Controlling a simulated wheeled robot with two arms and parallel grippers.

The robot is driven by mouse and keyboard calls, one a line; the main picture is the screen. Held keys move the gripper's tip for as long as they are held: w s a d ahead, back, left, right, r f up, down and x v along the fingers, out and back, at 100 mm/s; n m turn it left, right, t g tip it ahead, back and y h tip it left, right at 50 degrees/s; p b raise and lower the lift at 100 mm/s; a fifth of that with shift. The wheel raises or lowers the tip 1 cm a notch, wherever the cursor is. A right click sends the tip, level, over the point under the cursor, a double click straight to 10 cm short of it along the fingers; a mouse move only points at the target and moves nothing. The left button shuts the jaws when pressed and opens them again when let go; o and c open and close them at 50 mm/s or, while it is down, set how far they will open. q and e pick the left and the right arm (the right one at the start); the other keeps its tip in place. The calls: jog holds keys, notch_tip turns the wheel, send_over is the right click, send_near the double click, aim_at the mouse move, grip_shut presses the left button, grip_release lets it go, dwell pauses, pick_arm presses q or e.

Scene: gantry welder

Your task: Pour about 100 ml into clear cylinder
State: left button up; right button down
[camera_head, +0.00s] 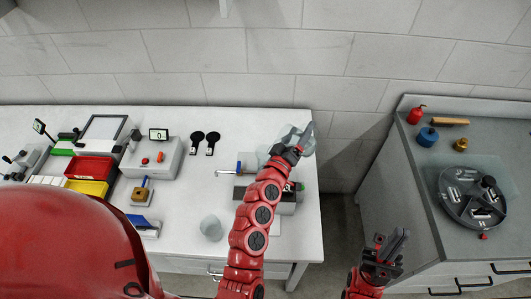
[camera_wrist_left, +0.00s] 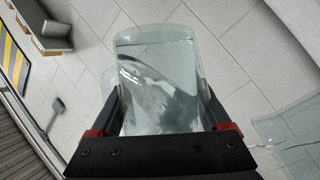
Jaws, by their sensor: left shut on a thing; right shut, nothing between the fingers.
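A clear container (camera_head: 301,138) is between the fingers of my left gripper (camera_head: 291,151), held up near the right end of the white bench. The left wrist view shows this container (camera_wrist_left: 160,75) close up, with clear liquid in it. How far it tilts is hard to tell. A clear, empty-looking cylinder (camera_head: 211,228) stands upright on the front of the bench, left of my left arm and well apart from the held container. My right gripper (camera_head: 395,245) is shut and empty, low in front of the gap between the bench and the grey cabinet.
A display box (camera_head: 155,157), red bin (camera_head: 90,169) and yellow bin (camera_head: 88,187) stand at left. The grey cabinet (camera_head: 425,165) carries a round dark tray (camera_head: 472,197).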

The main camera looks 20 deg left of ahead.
pick_arm(q)
jog(key=shift+s+a+r+n+t+b, duration=0.1)
jog(key=shift+a+r+n+t+b, duration=0.1)
jog(key=shift+r+n+t+b, duration=0.35)
jog(key=shift+a+r+n+t+b, duration=0.15)
jog(key=shift+r+n+b, duration=0.05)
jog(key=shift+n+b, duration=0.65)
dwell(0.5)
